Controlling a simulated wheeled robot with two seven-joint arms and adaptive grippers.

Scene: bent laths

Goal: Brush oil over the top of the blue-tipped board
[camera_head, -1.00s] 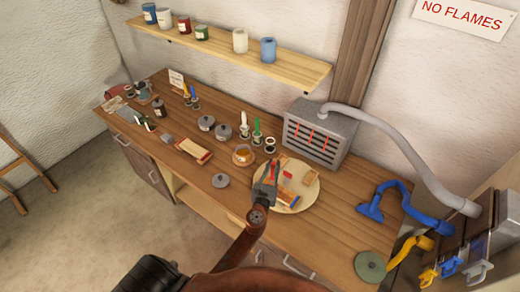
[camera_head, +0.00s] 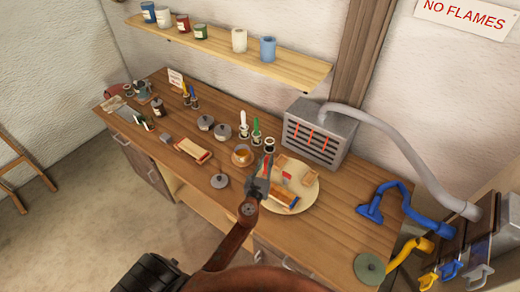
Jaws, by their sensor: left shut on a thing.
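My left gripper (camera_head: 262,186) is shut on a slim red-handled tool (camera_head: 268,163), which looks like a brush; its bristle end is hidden. The gripper is over the left part of a round cream board (camera_head: 309,196). Just right of it a small wooden board with blue (camera_head: 285,199) lies on the cream board, partly hidden by the gripper. A red-marked piece (camera_head: 286,178) and other small wooden pieces (camera_head: 306,181) lie close by. A bowl of amber liquid (camera_head: 242,155) stands behind and left of the gripper. My right gripper is not in view.
Pots with white (camera_head: 243,129) and green (camera_head: 256,136) handled brushes stand behind the bowl, beside an empty-looking dark pot (camera_head: 269,145). A grey heater (camera_head: 318,132) stands at the back.

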